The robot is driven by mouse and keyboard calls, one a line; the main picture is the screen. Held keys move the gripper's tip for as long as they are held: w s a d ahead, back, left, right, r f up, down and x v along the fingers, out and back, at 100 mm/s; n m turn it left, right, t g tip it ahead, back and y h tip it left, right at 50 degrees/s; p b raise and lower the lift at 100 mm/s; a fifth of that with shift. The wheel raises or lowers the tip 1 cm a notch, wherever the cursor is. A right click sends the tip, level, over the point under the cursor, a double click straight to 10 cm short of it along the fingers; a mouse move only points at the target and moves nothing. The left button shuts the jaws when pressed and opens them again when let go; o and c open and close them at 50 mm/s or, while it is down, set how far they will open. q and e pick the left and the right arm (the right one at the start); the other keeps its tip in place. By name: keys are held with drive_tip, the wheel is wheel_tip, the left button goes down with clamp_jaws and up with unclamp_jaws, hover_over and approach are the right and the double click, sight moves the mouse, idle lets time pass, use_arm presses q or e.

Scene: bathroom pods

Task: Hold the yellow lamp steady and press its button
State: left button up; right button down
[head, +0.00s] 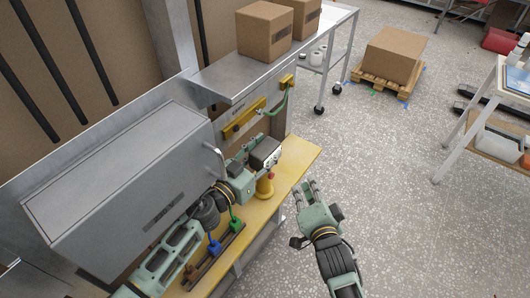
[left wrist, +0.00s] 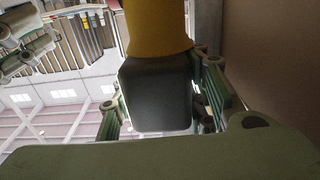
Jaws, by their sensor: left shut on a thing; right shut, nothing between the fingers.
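The yellow lamp (head: 264,189) stands on the yellow bench and has a dark block-shaped head (head: 265,151) with a pale face. My left gripper (head: 254,155) is shut on the lamp at this dark head. In the left wrist view, the dark head (left wrist: 155,92) sits between the fingers, with the yellow body (left wrist: 156,28) above it in the picture. My right gripper (head: 306,190) is shut and empty, right of the lamp and apart from it, by the bench edge. It also shows in the left wrist view (left wrist: 25,42). I cannot make out the button.
A grey metal box (head: 120,185) and a shelf with cardboard boxes (head: 265,32) border the bench (head: 298,157). Green and blue pieces (head: 214,247) stand in a dark rack near my left arm. A yellow rail (head: 244,118) is behind the lamp. Open floor lies to the right.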

use_arm(q)
drive_tip(key=o, duration=1.5)
